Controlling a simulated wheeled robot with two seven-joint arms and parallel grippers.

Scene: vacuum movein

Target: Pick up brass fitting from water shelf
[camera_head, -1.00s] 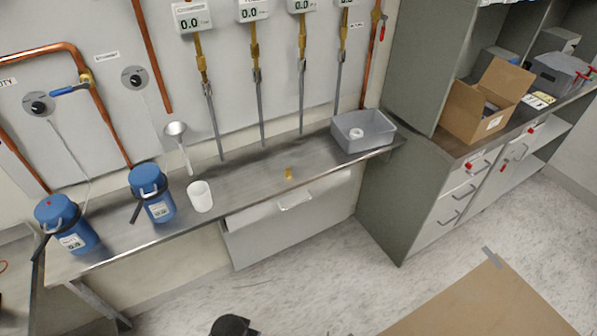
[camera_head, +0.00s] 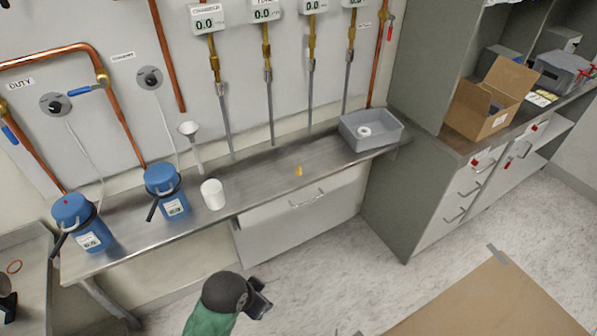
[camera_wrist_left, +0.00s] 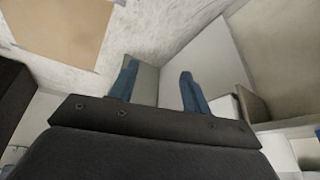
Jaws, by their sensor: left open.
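The small brass fitting (camera_head: 298,171) stands alone on the steel water shelf (camera_head: 262,178), right of the white cup, in the head view. My left gripper (camera_head: 262,298) is low in the head view, in front of the shelf and well short of the fitting. Its fingers are hard to make out there. In the left wrist view my left gripper (camera_wrist_left: 157,75) is open, with two blue fingers apart and nothing between them. The fitting does not show in that view. My right gripper is not in view.
A grey tub (camera_head: 370,130) sits at the shelf's right end. Gauge pipes hang behind. A drawer (camera_head: 300,205) lies below; the shelf around the fitting is clear.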

